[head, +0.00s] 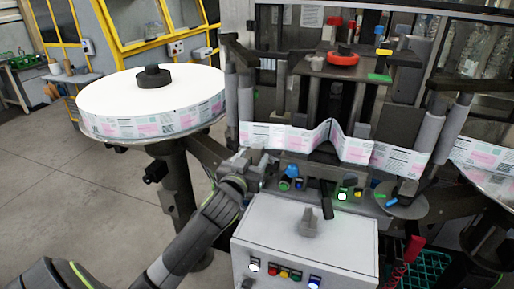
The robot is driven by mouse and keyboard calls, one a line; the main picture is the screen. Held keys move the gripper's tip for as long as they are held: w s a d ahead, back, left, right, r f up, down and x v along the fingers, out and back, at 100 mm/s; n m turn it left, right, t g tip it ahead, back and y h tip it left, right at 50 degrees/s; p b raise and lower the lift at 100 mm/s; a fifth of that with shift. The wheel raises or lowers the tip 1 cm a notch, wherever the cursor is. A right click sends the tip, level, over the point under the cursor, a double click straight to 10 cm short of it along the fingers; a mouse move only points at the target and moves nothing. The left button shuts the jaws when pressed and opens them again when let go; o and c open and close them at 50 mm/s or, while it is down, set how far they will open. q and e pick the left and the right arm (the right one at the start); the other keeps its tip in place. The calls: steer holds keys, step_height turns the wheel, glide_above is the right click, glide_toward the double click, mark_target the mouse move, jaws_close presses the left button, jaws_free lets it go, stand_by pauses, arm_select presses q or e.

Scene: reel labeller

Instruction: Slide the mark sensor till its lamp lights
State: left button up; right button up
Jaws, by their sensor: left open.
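My left gripper (256,163) is open, in front of the left part of the printed label web (290,137). A small unit with a blue knob (290,171) sits just right of its fingers, below the web; it may be the mark sensor, but it is too small to be sure. I cannot tell whether the gripper touches it. A small bright whitish-green spot (342,196) shows further right below the web; I cannot tell whether it is the sensor's lamp. My right gripper is not in view.
A large white label reel (150,92) stands at left, and another reel (482,165) is at the right edge. A grey control box (305,245) with coloured buttons stands in front below the web. A green crate (432,268) is at lower right. Floor at left is clear.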

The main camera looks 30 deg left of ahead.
mark_target(256, 153)
arm_select(q)
steer(key=shift+p+x, duration=0.3)
steer(key=shift+x, duration=1.95)
steer(key=shift+c, duration=0.3)
